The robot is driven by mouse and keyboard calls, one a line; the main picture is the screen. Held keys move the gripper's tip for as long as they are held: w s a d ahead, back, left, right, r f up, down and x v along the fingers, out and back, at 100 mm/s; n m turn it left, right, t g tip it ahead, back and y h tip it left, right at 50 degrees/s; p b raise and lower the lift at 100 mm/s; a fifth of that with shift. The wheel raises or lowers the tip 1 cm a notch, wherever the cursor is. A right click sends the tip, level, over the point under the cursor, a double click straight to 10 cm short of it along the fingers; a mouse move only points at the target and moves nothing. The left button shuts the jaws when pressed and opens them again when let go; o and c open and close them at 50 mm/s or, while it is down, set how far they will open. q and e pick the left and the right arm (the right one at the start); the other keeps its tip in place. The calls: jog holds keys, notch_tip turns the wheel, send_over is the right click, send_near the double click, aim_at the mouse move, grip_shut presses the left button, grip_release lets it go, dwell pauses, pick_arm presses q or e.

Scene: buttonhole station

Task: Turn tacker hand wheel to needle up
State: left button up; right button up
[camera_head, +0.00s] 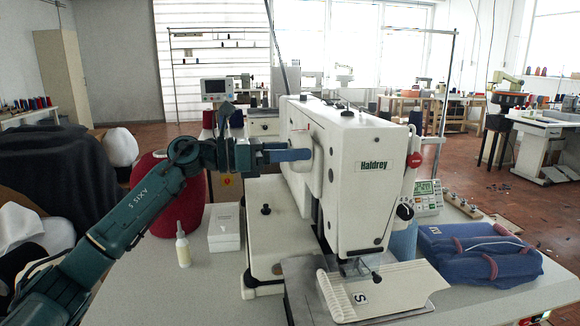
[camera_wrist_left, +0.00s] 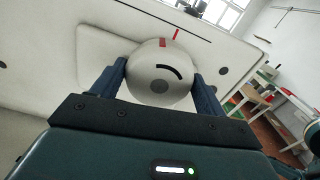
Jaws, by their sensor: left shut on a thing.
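The white tacker (camera_head: 365,180), labelled Haldrey, stands on the table. Its round white hand wheel (camera_wrist_left: 160,75) has a grey hub, a curved black mark and a red mark at its upper rim. A second red mark on the housing (camera_wrist_left: 177,34) sits slightly right of the wheel's red mark; the two are close but not in line. My left gripper (camera_head: 300,155) reaches the wheel from the left and is shut on it, one finger on each side in the wrist view. The needle is too small to make out. My right gripper is not in view.
A white box (camera_head: 224,228) and a small bottle (camera_head: 183,246) stand below my left arm.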

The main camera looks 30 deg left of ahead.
pick_arm(q)
jog(key=shift+m+b, duration=1.2)
jog(key=shift+m, duration=0.4)
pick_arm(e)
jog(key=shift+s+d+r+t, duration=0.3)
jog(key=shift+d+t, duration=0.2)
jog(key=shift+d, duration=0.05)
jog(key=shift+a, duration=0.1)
pick_arm(q)
jog(key=o, duration=1)
jog(key=shift+c, duration=0.2)
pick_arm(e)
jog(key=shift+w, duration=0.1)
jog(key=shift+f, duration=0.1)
pick_arm(q)
jog(key=b+v, duration=0.3)
jog(key=v, duration=1)
jog(key=shift+s, duration=0.15)
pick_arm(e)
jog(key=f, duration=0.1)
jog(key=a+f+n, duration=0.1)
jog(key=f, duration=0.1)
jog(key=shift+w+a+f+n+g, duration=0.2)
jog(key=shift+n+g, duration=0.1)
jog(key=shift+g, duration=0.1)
